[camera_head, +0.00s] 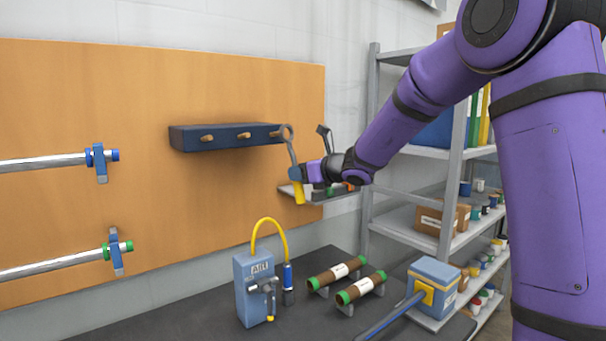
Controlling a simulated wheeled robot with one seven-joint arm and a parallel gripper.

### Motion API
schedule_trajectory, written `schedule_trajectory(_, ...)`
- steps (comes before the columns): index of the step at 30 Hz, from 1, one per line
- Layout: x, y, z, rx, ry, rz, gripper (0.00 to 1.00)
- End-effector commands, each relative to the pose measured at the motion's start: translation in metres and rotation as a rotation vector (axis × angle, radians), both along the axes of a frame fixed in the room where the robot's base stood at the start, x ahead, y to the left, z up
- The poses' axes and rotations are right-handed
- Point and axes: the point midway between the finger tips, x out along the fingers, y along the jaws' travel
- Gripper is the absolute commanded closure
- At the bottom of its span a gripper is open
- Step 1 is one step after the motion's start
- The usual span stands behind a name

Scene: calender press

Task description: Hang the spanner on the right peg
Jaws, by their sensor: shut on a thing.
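The spanner (291,148) is grey with a ring at its top end and yellow at its lower end. It stands nearly upright in my gripper (298,175), which is shut on its lower part. The dark blue peg rail (190,140) on the orange board carries wooden pegs: a left peg (207,138), a middle peg (244,135) and the right peg (275,134). The spanner's ring is at the right peg's tip in the picture. I cannot tell whether the peg passes through the ring or the ring is in front of it.
A small grey ledge (318,196) is below my gripper, partly hidden by it. A grey shelf rack (372,120) stands to the right. On the dark bench are a blue-grey box with a yellow hose (252,290), green-ended rolls (337,273) and a blue box (432,285).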

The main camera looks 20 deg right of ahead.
Motion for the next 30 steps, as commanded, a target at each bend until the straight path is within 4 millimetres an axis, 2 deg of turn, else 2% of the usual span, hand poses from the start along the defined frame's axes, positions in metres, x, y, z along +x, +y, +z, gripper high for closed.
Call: schedule_trajectory(30, 0.047, 0.016, -0.007, 0.002, 0.0, 0.001, 1.0)
